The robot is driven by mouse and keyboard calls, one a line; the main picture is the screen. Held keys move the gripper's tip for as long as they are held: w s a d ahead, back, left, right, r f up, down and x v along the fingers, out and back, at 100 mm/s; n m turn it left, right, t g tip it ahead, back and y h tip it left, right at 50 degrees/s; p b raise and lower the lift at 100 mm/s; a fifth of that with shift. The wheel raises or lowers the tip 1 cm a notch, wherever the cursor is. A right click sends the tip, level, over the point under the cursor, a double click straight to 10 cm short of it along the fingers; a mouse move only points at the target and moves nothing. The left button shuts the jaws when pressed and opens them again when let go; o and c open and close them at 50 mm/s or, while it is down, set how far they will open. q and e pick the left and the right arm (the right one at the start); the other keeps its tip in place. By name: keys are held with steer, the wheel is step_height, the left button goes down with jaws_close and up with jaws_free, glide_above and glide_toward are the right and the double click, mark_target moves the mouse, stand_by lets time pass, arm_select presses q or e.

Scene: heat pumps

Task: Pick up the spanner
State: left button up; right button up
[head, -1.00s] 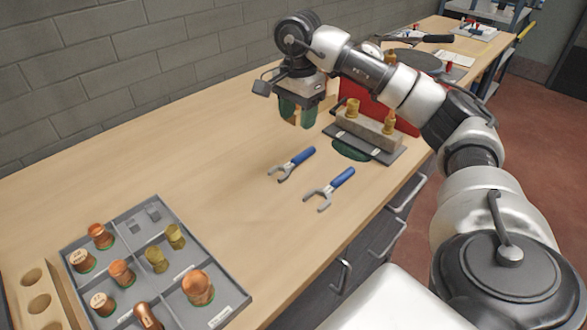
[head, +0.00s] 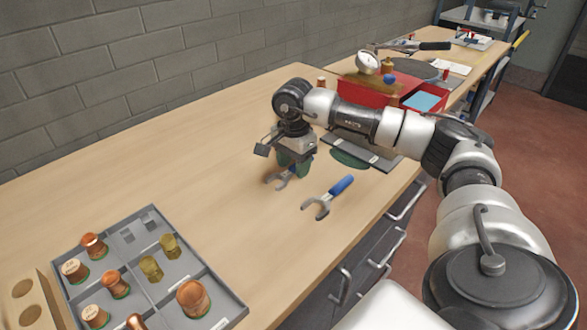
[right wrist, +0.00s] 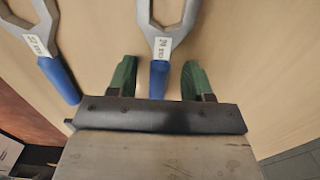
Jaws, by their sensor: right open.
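Two open-ended spanners with grey heads and blue handles lie on the wooden bench. The farther spanner (head: 278,178) is partly hidden by my right gripper (head: 294,162) in the head view. In the right wrist view, this spanner's blue handle (right wrist: 158,80) lies between the two green fingertips of my right gripper (right wrist: 160,78), which are open on either side of it. The nearer spanner (head: 327,198) lies free to the right, and shows at the left in the right wrist view (right wrist: 55,70). Both carry small white labels, too small to read surely. My left gripper is out of view.
A grey compartment tray (head: 222,300) with copper and brass fittings stands at the front left. A grey plate (head: 385,160) and a red box (head: 425,103) lie beyond the gripper. The bench's middle is clear; a brick wall runs behind.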

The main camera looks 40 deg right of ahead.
steer(key=shift+f, duration=0.1)
jaws_close()
stand_by(0.4)
